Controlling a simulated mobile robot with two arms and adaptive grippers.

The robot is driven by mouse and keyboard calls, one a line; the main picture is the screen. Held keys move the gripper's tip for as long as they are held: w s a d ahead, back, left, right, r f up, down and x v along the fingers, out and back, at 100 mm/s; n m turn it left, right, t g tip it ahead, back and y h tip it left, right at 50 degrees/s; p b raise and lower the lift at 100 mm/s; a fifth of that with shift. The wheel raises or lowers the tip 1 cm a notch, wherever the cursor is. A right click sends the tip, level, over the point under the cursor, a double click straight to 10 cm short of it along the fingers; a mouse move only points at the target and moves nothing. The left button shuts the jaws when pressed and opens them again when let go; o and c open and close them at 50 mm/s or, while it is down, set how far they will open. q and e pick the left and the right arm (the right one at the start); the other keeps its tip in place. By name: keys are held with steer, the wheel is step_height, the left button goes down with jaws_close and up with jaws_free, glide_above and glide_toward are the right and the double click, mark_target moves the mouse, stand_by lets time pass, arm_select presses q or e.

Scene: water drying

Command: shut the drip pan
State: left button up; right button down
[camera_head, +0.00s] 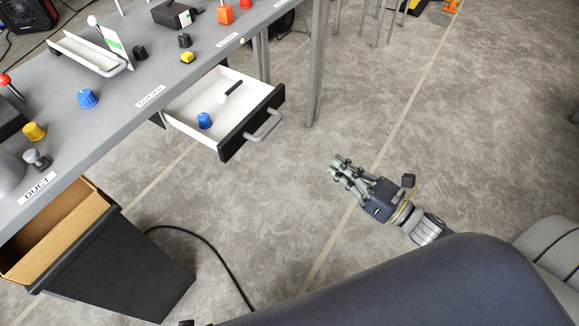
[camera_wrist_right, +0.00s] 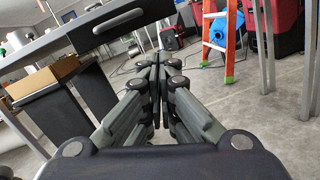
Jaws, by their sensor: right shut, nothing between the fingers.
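The drip pan (camera_head: 185,117) is a white drawer with a black front and a grey bar handle (camera_head: 263,126). In the head view it stands pulled out from under the grey table. A blue knob (camera_head: 205,120) and a dark stick with a white end (camera_head: 231,90) lie in it. My right gripper (camera_head: 342,165) is shut and empty, to the right of the handle and apart from it, over the floor. In the right wrist view its fingertips (camera_wrist_right: 160,68) are together, with the dark drawer front (camera_wrist_right: 115,15) above and left. My left gripper is not in view.
The grey table (camera_head: 120,100) holds several knobs and a white tray (camera_head: 88,54). A black bin with a cardboard box (camera_head: 60,235) stands at lower left, with a cable on the floor. Floor around the gripper is clear.

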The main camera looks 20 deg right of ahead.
step_height(320, 180, up, 3)
steer(key=s+a+n+y+b, duration=0.1)
steer(key=s+a+n+y, duration=0.2)
steer(key=n, duration=0.2)
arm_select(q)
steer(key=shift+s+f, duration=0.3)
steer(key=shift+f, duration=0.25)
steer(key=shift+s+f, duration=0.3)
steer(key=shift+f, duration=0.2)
arm_select(e)
steer(key=x, duration=1.4)
steer(key=shift+w+f+g, duration=0.2)
steer(key=shift+f+g, duration=0.05)
steer(key=shift+g, duration=0.05)
